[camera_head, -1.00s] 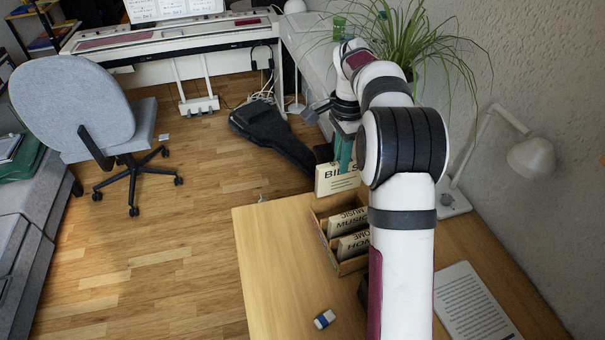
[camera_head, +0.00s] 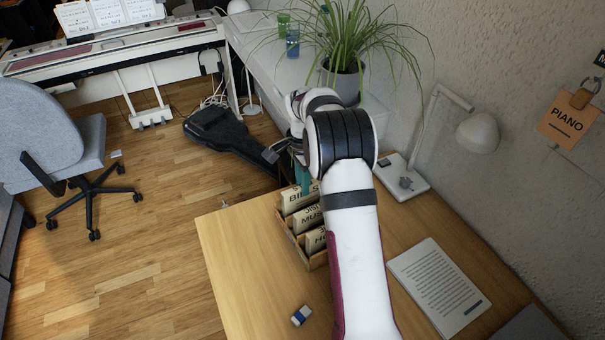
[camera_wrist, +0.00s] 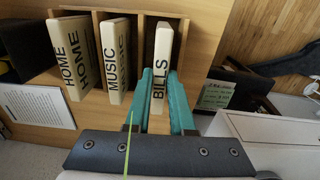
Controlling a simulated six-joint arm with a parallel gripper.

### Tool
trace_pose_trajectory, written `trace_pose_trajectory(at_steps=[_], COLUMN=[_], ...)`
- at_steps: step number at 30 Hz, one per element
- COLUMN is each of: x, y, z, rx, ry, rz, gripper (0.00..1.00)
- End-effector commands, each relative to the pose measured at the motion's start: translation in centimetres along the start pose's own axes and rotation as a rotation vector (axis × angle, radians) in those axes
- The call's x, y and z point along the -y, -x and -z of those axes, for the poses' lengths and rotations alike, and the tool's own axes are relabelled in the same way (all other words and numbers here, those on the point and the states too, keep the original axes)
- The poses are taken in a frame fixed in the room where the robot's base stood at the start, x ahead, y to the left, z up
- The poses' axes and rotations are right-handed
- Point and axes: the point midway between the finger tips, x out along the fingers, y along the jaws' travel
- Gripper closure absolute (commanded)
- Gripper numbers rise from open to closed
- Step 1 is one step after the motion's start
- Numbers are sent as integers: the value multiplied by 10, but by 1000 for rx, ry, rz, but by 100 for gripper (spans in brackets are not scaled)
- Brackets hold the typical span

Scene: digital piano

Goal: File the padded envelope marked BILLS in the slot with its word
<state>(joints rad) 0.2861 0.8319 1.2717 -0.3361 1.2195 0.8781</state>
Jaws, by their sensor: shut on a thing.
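The padded envelope marked BILLS (camera_wrist: 163,48) is pale with dark letters and is held upright between the teal fingers of my gripper (camera_wrist: 160,74). In the head view the BILLS envelope (camera_head: 296,196) is at the far compartment of the wooden sorter (camera_head: 289,238), its lower part hidden. How deep it sits and whether it touches the bottom cannot be told. My gripper (camera_head: 301,178) is partly hidden behind my arm there. The MUSIC envelope (camera_wrist: 116,50) stands in the middle compartment and the HOME envelope (camera_wrist: 72,55) in the one beyond it.
The sorter stands near the left edge of the wooden desk (camera_head: 240,265). A blue-and-white eraser (camera_head: 301,315), a printed sheet (camera_head: 438,288) and a white lamp (camera_head: 478,133) are on the desk. A potted plant (camera_head: 343,80) stands behind. The desk's front left is mostly clear.

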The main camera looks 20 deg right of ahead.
Motion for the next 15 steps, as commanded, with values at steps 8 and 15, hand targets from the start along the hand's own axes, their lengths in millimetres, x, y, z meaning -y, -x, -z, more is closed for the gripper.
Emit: trace_pose_trajectory(at_steps=[8, 15], x=[0, 0], y=[-4, -4], z=[0, 0], rx=[0, 0], ry=[-1, 0], rz=[0, 0], gripper=[100, 48])
